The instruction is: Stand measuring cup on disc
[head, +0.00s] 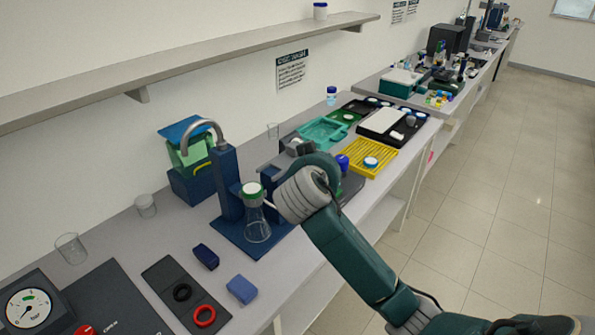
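A clear, open-topped cup (71,249) stands on the bench at the left. A smaller clear cup (146,205) stands behind it, and a clear glass vessel (272,131) is farther back. I cannot tell which one is the measuring cup. A pale disc with a green rim (253,189) sits on top of a conical glass flask (257,226) on the blue rig. My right arm reaches over the bench just right of the flask. Its wrist hides the fingers, so their state and any load cannot be told. My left gripper is not in view.
A blue stand with a curved grey spout (207,130) rises behind the flask. A yellow rack (371,159) and trays lie beyond my arm.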

